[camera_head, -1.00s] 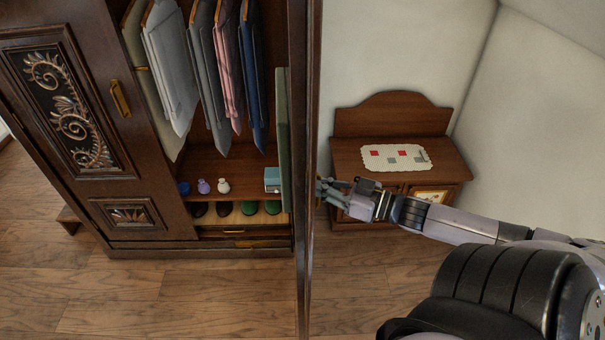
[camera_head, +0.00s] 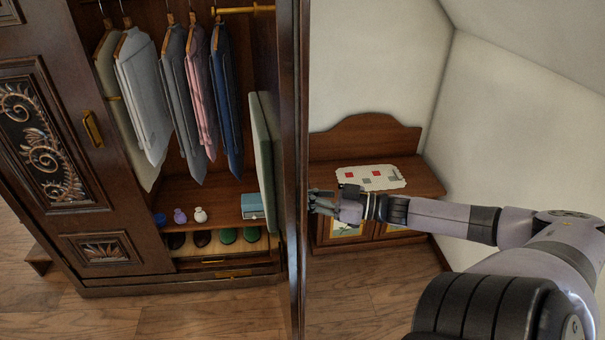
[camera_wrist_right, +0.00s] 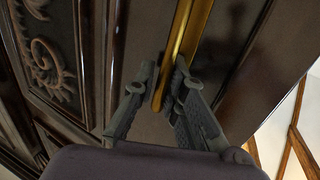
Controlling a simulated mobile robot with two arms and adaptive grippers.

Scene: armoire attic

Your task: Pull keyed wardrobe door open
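The wardrobe door (camera_head: 292,170) is dark wood and stands swung out, seen nearly edge-on in the head view. Its outer face, with a carved panel (camera_wrist_right: 45,60), shows in the right wrist view. A long brass handle (camera_wrist_right: 190,40) runs between the fingertips of my right gripper (camera_wrist_right: 167,75), which look closed on its lower part. In the head view my right gripper (camera_head: 318,201) is at the door's right side, its tips partly hidden by the door edge. Any key is not visible. My left gripper is not in view.
The open wardrobe holds hanging clothes (camera_head: 180,100), small vases (camera_head: 180,216), a blue box (camera_head: 252,205) and shoes (camera_head: 228,236). The other carved door (camera_head: 55,160) is at left. A low cabinet (camera_head: 365,140) with a cloth stands behind my right arm. The wooden floor (camera_head: 200,312) in front is clear.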

